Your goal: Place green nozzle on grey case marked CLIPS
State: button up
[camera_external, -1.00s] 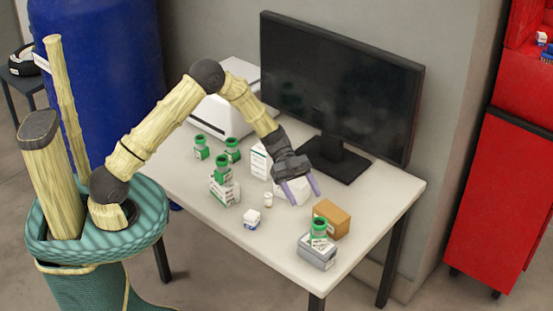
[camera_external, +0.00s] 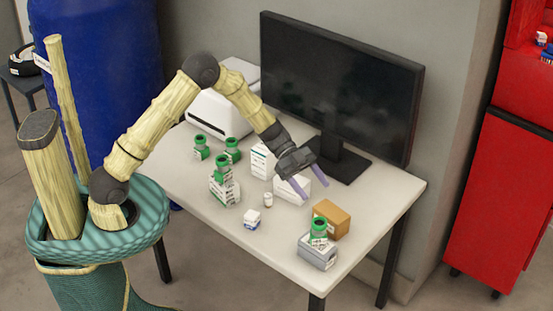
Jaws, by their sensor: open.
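One green nozzle (camera_external: 319,228) sits upright on a grey case (camera_external: 317,254) near the table's front right corner. The print on this case is too small to read, so I cannot tell whether it says CLIPS. Other green nozzle-like pieces with white labels are at the left: one (camera_external: 222,166) on top of stacked boxes (camera_external: 225,192), and two (camera_external: 201,147) (camera_external: 233,148) behind it. My gripper (camera_external: 315,190) is open and empty, pointing down above the table. In the picture it is above and behind the brown box and the nozzle on the grey case.
A brown box (camera_external: 332,216) stands right behind the grey case. White boxes (camera_external: 262,162) stand behind and left of my gripper. A small bottle (camera_external: 268,200) and a small white-and-blue box (camera_external: 252,219) stand mid-table. A monitor (camera_external: 340,90) closes off the back. The front left tabletop is clear.

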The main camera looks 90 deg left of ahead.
jog(key=s+d+r+n+t+y, duration=0.2)
jog(key=s+r+n+y, duration=0.1)
jog(key=r+n+y, duration=0.5)
jog(key=s+d+f+n+g+y, duration=0.1)
jog(key=s+d+f+n+g, duration=0.1)
jog(key=s, duration=0.9)
jog(key=s+d+f+n+g+y, duration=0.1)
jog(key=s+d+f+n+g, duration=0.1)
jog(key=s, duration=1)
jog(key=d+g, duration=0.1)
jog(key=g, duration=0.1)
jog(key=shift+s+d+g+y, duration=0.15)
jog(key=shift+s+g+y, duration=0.15)
jog(key=shift+y, duration=0.1)
